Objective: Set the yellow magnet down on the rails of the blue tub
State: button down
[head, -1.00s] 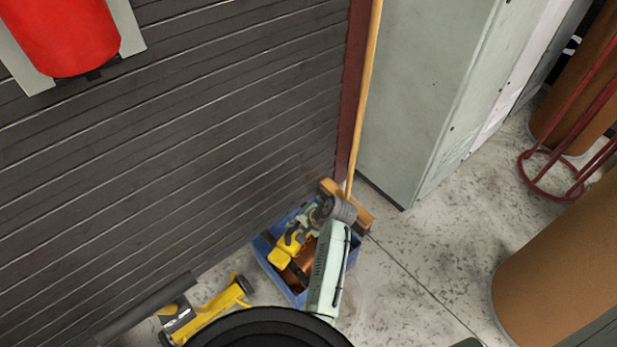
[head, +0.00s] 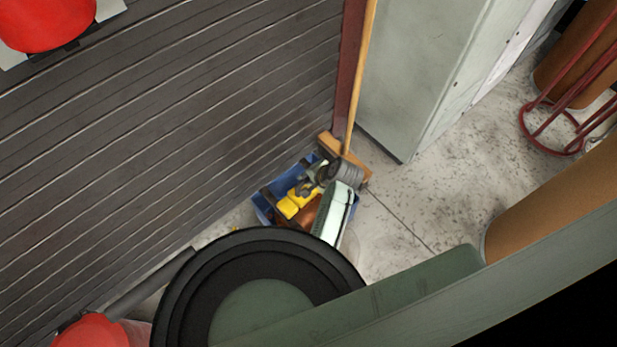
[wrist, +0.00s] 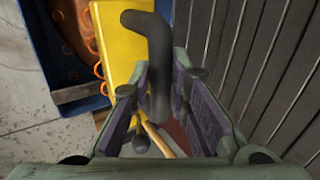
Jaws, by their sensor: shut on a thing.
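The yellow magnet (head: 298,204) is a yellow block with a dark grey bent handle. It is at the blue tub (head: 264,211), over its opening in the head view. In the wrist view the magnet (wrist: 118,45) lies alongside the tub (wrist: 38,62), covering part of it. My gripper (wrist: 157,92) is shut on the magnet's handle, its purple pads on either side. A grey-brown bar (wrist: 78,92), perhaps a rail, crosses the tub's near end beside the magnet. I cannot tell whether the magnet touches the rails.
Copper-coloured scrap (wrist: 72,25) lies inside the tub. A broom (head: 357,90) stands behind it, near a dark ribbed wall (head: 180,130) and a grey cabinet (head: 410,80). A brown drum (head: 550,200) stands at the right. Floor is clear between drum and tub.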

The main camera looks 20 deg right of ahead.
notch_tip(320, 180, down, 5)
jog(key=b, duration=0.4)
jog(key=shift+w+r, duration=0.1)
jog(key=shift+r, duration=0.1)
jog(key=shift+f+b, duration=0.7)
jog(key=shift+f, duration=0.5)
jog(key=shift+f+b, duration=0.3)
jog(key=shift+f, duration=0.35)
jog(key=c, duration=1.5)
grip_release()
jog(key=shift+o, duration=0.3)
jog(key=shift+f, duration=0.1)
jog(key=v, duration=1.2)
